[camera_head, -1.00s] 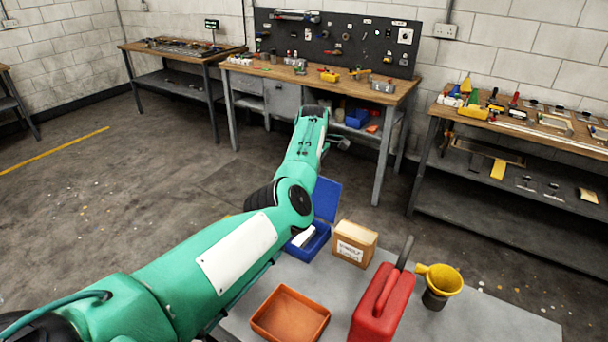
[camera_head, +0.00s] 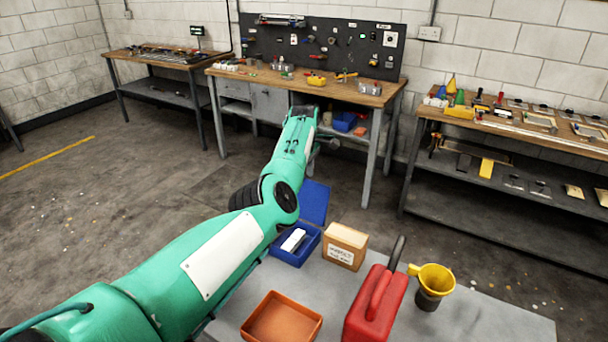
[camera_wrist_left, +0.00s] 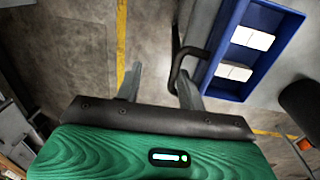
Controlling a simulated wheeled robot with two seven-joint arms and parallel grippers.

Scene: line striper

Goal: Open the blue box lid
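The blue box (camera_head: 293,252) stands on the grey table beyond the orange tray, with a white object inside. Its blue lid (camera_head: 315,203) is raised and stands up at the box's far side. In the left wrist view the blue box (camera_wrist_left: 209,90) is at the upper right, with white pieces inside. My left gripper (camera_wrist_left: 158,82) is open and empty there, its fingers apart, to the left of the box. In the head view my left arm reaches past the box's left side, and the fingertips are hard to make out. My right gripper is not in view.
A cardboard box (camera_head: 345,245) stands right of the blue box. An orange tray (camera_head: 281,319), a red can (camera_head: 375,312) and a yellow funnel on a dark container (camera_head: 434,283) are nearer. In the wrist view a dark bent bar (camera_wrist_left: 178,58) lies between gripper and box.

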